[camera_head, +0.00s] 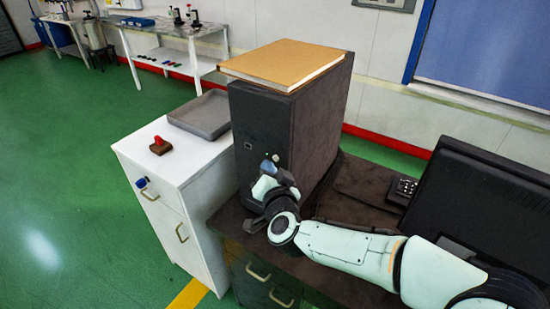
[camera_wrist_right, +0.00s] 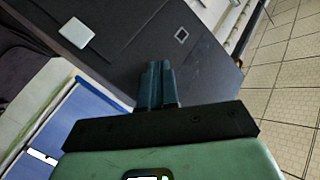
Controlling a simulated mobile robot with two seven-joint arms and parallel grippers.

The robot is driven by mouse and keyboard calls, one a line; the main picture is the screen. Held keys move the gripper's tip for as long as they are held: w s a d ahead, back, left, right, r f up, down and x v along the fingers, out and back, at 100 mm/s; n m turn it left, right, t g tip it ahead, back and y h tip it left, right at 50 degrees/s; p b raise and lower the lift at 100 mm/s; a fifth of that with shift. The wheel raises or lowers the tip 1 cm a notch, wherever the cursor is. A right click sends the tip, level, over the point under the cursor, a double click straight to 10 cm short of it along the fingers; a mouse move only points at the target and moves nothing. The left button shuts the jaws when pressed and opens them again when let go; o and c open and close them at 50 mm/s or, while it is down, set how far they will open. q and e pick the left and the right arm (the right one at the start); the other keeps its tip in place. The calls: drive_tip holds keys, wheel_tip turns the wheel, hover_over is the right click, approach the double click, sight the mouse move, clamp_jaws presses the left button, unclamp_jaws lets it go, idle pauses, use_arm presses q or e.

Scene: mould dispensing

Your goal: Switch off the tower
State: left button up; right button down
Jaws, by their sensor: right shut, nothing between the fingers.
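The black computer tower (camera_head: 262,130) stands upright on the dark desk, with a book on top. Its front panel has a small light-rimmed square (camera_head: 248,146) and a small pale round spot near my gripper. My right gripper (camera_head: 270,164) is in front of the lower part of that panel, shut and empty. In the right wrist view the shut fingers (camera_wrist_right: 157,72) point at the dark panel (camera_wrist_right: 130,45), which carries a pale square (camera_wrist_right: 76,34) and a small light-outlined square (camera_wrist_right: 181,35). I cannot tell whether the fingertips touch the panel. My left gripper is out of view.
A brown book (camera_head: 283,62) lies on the tower. A white cabinet (camera_head: 185,160) to the left bears a grey tray (camera_head: 205,117) and a red stamp-like object (camera_head: 159,146). A black monitor (camera_head: 480,210) stands at the right. Green floor (camera_head: 60,170) is clear at the left.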

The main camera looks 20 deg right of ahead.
drive_tip(key=shift+s+a+p, duration=0.2)
drive_tip(key=shift+s+a, duration=0.6)
drive_tip(key=shift+a, duration=0.2)
drive_tip(key=shift+s+a+p, duration=0.15)
drive_tip(key=shift+s+a, duration=0.6)
drive_tip(key=shift+a, duration=0.2)
